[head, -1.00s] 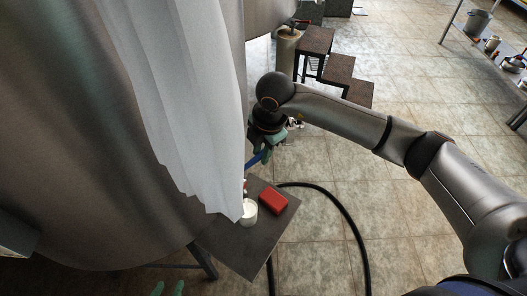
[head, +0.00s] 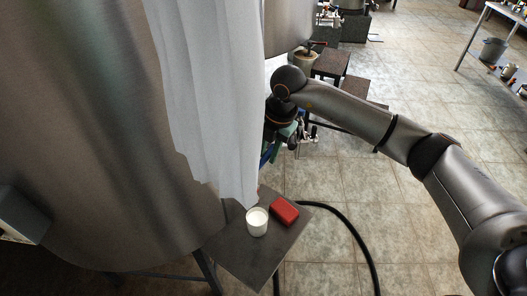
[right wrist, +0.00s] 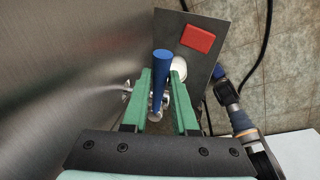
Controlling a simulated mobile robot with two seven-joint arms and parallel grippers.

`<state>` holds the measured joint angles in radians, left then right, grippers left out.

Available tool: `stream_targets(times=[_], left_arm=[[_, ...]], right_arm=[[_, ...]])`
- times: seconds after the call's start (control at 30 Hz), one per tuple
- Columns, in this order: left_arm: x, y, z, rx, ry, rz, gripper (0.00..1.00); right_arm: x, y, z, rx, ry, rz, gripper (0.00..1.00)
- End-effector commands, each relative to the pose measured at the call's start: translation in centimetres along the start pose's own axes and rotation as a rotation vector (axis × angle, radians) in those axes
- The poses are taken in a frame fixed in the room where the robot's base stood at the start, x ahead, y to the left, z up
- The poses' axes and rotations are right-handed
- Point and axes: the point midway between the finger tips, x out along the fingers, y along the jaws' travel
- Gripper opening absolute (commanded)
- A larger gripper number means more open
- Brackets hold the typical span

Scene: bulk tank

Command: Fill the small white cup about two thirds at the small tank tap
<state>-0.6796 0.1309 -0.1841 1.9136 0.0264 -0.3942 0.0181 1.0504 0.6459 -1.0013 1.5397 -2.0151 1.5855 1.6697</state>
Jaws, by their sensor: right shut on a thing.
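The small white cup (head: 257,224) stands upright on a dark little table (head: 245,262), just below the hem of a white curtain. Its top faces me and looks white inside; I cannot tell the level. It also shows partly in the right wrist view (right wrist: 179,66), behind my right finger. My right gripper (right wrist: 162,78) is shut on the blue handle (right wrist: 162,62) of the small tank tap, close to the tank wall. In the head view my right gripper (head: 275,146) is partly hidden by its own wrist, above and behind the cup. The spout is mostly hidden. My left gripper is not in view.
A red block (head: 284,210) lies beside the cup. The big steel tank (head: 110,130) and the white curtain (head: 215,110) fill the left. A black hose (head: 350,228) curves over the tiled floor. Dark steps (head: 331,64) stand behind my right arm.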

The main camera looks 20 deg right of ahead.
Motion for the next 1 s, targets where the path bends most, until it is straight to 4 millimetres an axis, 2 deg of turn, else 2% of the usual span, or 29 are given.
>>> stream_targets(times=[0.1, 0.13, 0.4, 0.67, 0.77, 0.87, 1.0], left_arm=[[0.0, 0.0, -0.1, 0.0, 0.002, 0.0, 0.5], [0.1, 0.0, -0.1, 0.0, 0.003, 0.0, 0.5], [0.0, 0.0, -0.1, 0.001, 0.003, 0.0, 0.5], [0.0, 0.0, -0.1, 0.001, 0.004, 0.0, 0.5], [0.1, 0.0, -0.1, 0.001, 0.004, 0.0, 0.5], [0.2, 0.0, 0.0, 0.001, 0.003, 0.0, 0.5], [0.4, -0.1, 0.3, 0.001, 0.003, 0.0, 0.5]], right_arm=[[0.2, 0.0, 0.0, 0.0, -0.001, 0.0, 0.0], [0.2, 0.0, 0.0, 0.0, -0.001, 0.0, 0.28], [0.1, 0.0, 0.0, 0.0, 0.0, 0.001, 0.57], [-0.1, 0.1, 0.0, 0.0, 0.0, 0.002, 0.57], [-0.8, 0.1, 0.0, 0.0, -0.001, 0.004, 0.57], [-2.3, 0.1, 0.0, -0.001, -0.002, 0.007, 0.57], [-5.3, 0.1, 0.0, -0.001, -0.004, 0.007, 0.57]])
